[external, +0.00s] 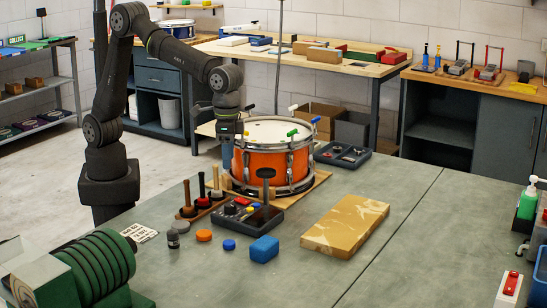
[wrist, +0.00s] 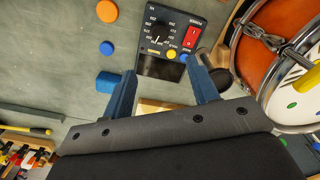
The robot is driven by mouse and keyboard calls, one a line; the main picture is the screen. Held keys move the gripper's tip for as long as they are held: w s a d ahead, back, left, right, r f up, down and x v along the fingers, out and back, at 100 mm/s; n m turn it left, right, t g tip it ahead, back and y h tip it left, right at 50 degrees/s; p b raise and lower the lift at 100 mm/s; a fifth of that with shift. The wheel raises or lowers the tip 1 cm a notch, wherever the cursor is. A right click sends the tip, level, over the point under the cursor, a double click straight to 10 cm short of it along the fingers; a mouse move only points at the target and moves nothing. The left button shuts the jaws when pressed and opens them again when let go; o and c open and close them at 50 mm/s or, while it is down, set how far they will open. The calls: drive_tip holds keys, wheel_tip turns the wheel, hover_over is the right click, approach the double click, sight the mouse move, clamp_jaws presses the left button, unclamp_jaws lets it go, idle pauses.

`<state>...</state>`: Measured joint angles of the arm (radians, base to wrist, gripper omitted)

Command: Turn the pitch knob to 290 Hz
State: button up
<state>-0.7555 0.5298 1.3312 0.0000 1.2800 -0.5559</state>
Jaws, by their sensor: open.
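The dark control box (external: 247,214) stands on the bench in front of the drum. In the wrist view its panel (wrist: 181,22) shows a round dial with numbers around it, which looks like the pitch knob (wrist: 158,40). A red switch (wrist: 191,37) sits beside the dial, with small yellow and blue buttons and a black screen (wrist: 160,68) below. The dial's numbers and exact setting are too small to read. My gripper (wrist: 160,64) is open and empty, its blue fingers spread over the box's screen end. In the external view my gripper (external: 227,157) hangs above the bench, at the drum's left side.
The orange drum (external: 272,163) stands close to my gripper, with a tool stand (external: 203,200) left of the box. An orange puck (external: 204,235), a blue puck (external: 229,245) and a blue block (external: 264,249) lie in front.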

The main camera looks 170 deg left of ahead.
sight(230, 204)
wheel_tip(230, 204, down, 14)
drive_tip(key=shift+f, duration=0.15)
idle(0.3)
drive_tip(key=c, duration=1)
